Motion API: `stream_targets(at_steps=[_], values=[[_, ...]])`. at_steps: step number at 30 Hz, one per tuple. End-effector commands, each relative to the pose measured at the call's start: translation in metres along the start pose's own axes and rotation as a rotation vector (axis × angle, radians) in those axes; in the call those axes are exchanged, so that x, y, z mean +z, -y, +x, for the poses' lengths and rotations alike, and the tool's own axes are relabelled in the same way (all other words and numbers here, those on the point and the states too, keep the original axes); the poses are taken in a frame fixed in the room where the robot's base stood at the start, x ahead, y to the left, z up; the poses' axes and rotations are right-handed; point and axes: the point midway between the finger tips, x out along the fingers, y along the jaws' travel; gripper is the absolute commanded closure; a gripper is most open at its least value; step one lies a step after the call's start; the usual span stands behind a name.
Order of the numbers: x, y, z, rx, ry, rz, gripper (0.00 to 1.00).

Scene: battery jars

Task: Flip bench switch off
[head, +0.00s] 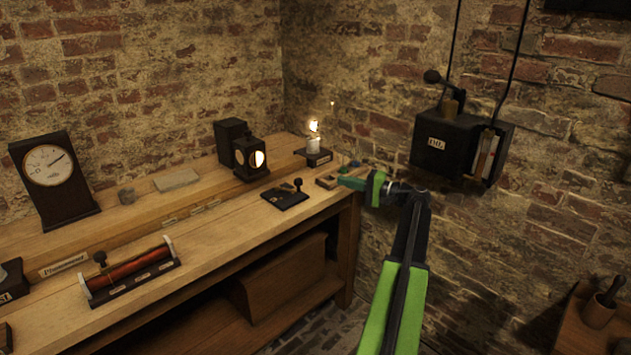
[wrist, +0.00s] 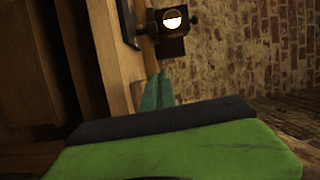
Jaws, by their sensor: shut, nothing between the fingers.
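The likely bench switch is a flat black base (head: 285,199) with a small black-knobbed lever (head: 297,184) standing up at its right end, near the bench's front edge. In the wrist view a dark flat piece (wrist: 127,22) at the top may be this base; its lever is not clear there. My gripper (head: 345,183) reaches in from the right over the bench's right end, to the right of the switch and apart from it. Its teal fingers (wrist: 158,92) are together and empty in the wrist view.
A black lamp housing (head: 250,158) stands behind the switch, and a lit bulb on a base (head: 314,150) stands behind to its right. A red coil (head: 130,268) and a dial clock (head: 52,178) are at left. A black wall box (head: 445,143) hangs at right.

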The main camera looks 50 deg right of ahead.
Motion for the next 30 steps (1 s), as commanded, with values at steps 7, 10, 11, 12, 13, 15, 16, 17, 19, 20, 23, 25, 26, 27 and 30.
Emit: stream_targets(at_steps=[7,10,11,12,13,15,16,17,19,20,23,25,26,27,30], values=[[0.001,0.0,0.044,0.0,0.006,0.0,1.0],[0.002,0.0,0.066,0.0,0.006,0.0,1.0],[0.002,0.0,0.073,0.0,0.007,0.0,1.0],[0.002,0.0,0.082,0.0,0.006,0.0,1.0],[0.002,0.0,0.089,0.0,0.006,0.0,1.0],[0.002,0.0,0.103,0.0,0.006,0.0,1.0],[0.01,0.0,0.103,0.0,0.005,0.0,1.0],[0.017,0.0,0.103,0.0,0.005,0.0,1.0],[0.028,0.0,0.105,0.0,0.005,0.0,1.0],[0.031,0.0,0.106,0.0,0.005,0.0,1.0],[0.039,0.0,0.109,0.0,0.005,0.0,1.0],[0.041,0.0,0.11,0.0,0.005,0.0,1.0],[0.042,0.0,0.11,0.0,0.004,0.0,1.0],[0.042,0.0,0.11,0.0,0.004,0.0,1.0],[0.042,0.0,0.11,0.0,0.005,0.0,1.0]])
